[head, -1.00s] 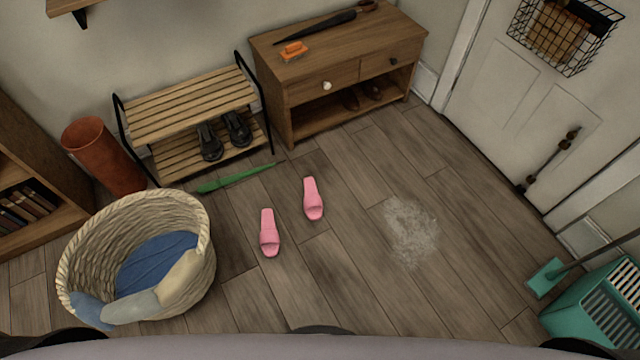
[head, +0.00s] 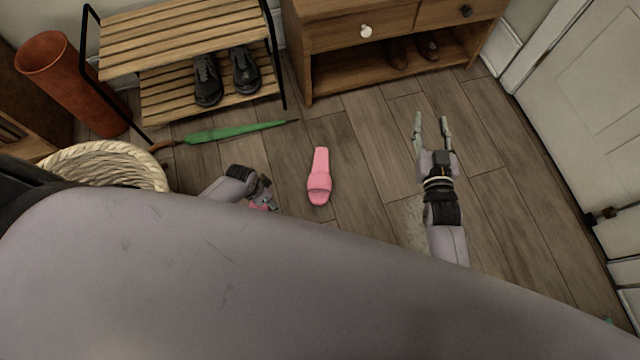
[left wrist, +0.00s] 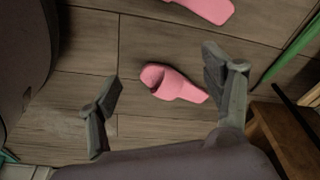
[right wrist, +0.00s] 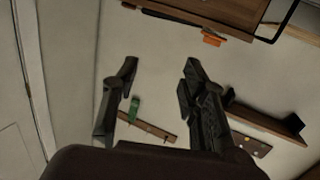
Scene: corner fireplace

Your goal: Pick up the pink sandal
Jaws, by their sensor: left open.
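One pink sandal (head: 319,178) lies flat on the floor in the middle of the head view, its toe strap toward me. My left gripper (head: 266,190) is to its left, with a scrap of pink from the other sandal (head: 262,206) showing beside it. In the left wrist view, my left gripper (left wrist: 162,68) is open and empty, one sandal (left wrist: 175,85) appears between its fingers, and the second sandal (left wrist: 208,8) is cut off at the top edge. My right gripper (head: 432,120) is open and empty above the floor, right of the sandal; its fingers also show in the right wrist view (right wrist: 158,72).
A green umbrella (head: 235,131) lies behind the sandals, before a shoe rack (head: 180,45) with dark shoes. A wooden cabinet (head: 330,70) stands at the back. A wicker basket (head: 110,165) is at left, a door (head: 590,100) at right. Floor around the sandal is clear.

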